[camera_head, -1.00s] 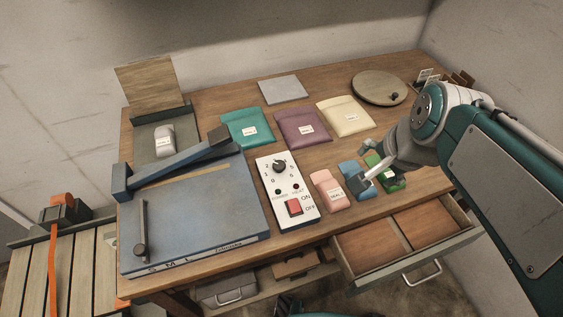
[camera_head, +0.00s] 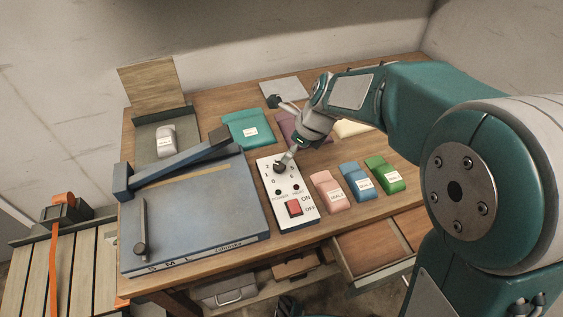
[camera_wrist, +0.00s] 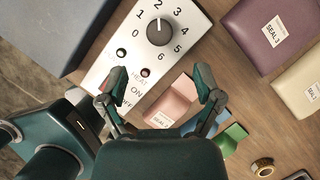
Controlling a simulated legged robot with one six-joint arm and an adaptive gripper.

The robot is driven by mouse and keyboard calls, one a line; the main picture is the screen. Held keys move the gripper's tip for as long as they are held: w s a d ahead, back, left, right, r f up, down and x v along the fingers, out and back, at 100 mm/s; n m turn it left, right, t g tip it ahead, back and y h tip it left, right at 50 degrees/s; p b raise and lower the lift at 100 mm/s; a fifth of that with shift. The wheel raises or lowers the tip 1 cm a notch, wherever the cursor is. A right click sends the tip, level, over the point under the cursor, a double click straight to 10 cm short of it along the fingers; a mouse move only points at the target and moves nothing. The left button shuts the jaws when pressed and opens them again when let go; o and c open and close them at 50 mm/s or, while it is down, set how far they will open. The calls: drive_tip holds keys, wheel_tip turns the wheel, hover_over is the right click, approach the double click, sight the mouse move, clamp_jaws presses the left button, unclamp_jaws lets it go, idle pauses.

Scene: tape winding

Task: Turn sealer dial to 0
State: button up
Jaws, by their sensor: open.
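The white sealer panel (camera_head: 291,215) lies on the table beside the blue sealer bed. Its dark round dial (camera_wrist: 160,32) shows clearly in the wrist view, ringed by printed numbers, with its white mark toward 2. In the head view the dial (camera_head: 280,168) is partly covered by my gripper (camera_head: 286,158). In the wrist view my gripper (camera_wrist: 160,82) is open and empty. Its two fingers are spread apart, with the dial in line with the gap between them.
A red switch (camera_head: 293,207) is on the same panel. Pink (camera_head: 327,191), blue (camera_head: 356,181) and green (camera_head: 384,174) packs lie to the right. The sealer's long arm (camera_head: 180,163) slants left of the panel. An open drawer (camera_head: 372,250) juts from the table's front.

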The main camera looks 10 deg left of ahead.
sight(280, 165)
drive_tip(key=x, duration=0.7)
drive_tip(key=shift+a+f, duration=0.15)
drive_tip(key=shift+f, duration=0.15)
drive_tip(key=c, duration=1.1)
